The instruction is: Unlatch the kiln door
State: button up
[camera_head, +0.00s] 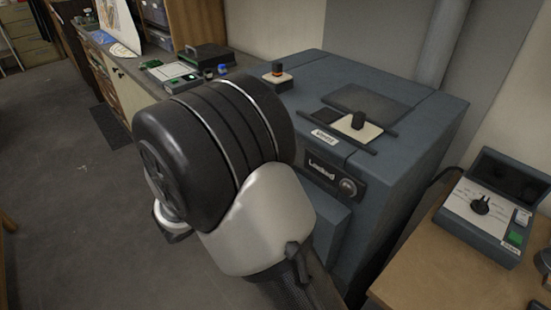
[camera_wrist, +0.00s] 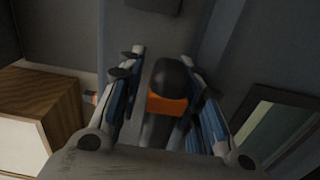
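The kiln (camera_head: 400,150) is a dark blue-grey cabinet with a small panel reading "Locked" (camera_head: 322,166) on its front. Part of its front door (camera_head: 328,225) shows below the panel. My arm covers the left of the front, and my gripper is hidden in the head view. In the wrist view my gripper (camera_wrist: 160,80) is open, with its fingers spread on both sides of a black handle with an orange band (camera_wrist: 168,104). I cannot tell whether either finger touches it. This handle looks like the door latch, but I cannot be sure.
A control box (camera_head: 488,215) stands on a wooden table at the right. A counter with tools runs along the left. Floor is clear at left.

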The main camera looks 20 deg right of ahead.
jog(key=v, duration=0.8)
dwell(0.4)
